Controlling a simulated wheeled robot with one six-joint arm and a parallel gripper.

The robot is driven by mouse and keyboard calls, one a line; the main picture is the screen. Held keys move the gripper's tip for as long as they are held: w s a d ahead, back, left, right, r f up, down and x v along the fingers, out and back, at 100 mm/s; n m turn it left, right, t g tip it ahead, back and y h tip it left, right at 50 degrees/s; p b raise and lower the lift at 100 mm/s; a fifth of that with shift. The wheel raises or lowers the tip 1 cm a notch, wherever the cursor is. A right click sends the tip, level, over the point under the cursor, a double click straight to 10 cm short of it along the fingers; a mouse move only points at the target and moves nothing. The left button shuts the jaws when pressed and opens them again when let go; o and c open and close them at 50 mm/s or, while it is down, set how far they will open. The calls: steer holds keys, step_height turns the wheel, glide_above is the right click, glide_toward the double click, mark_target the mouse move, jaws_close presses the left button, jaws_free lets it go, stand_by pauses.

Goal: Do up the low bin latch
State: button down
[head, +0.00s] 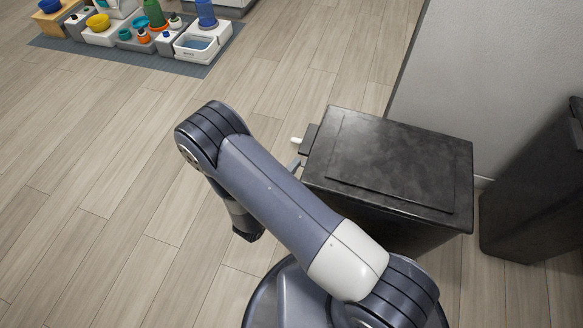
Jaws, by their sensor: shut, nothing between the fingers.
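The low bin (395,172) is black with a flat, closed-looking lid and stands right of my arm. Its latch (309,139) is a dark block on the bin's left side near the top, with a short white lever (296,140) sticking out to the left. My arm crosses in front and hides much of the space beside the bin. My gripper (294,164) is mostly hidden behind the arm; a small grey tip seems to show just below the latch, close to the bin's side. I cannot tell whether it touches. It is shut and empty.
A second, taller dark bin (535,185) stands at the right by the grey wall (500,70). A grey mat (195,68) with bowls, bottles and white tubs lies at the top left. The wooden floor left of my arm is clear.

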steer(key=s+a, duration=0.6)
steer(key=a, duration=0.3)
steer(key=shift+s+a, duration=0.2)
steer(key=shift+s, duration=0.2)
steer(key=shift+w, duration=0.1)
steer(key=w+d, duration=0.6)
steer(key=d, duration=0.3)
steer(key=shift+w+d, duration=0.2)
steer(key=shift+w, duration=0.1)
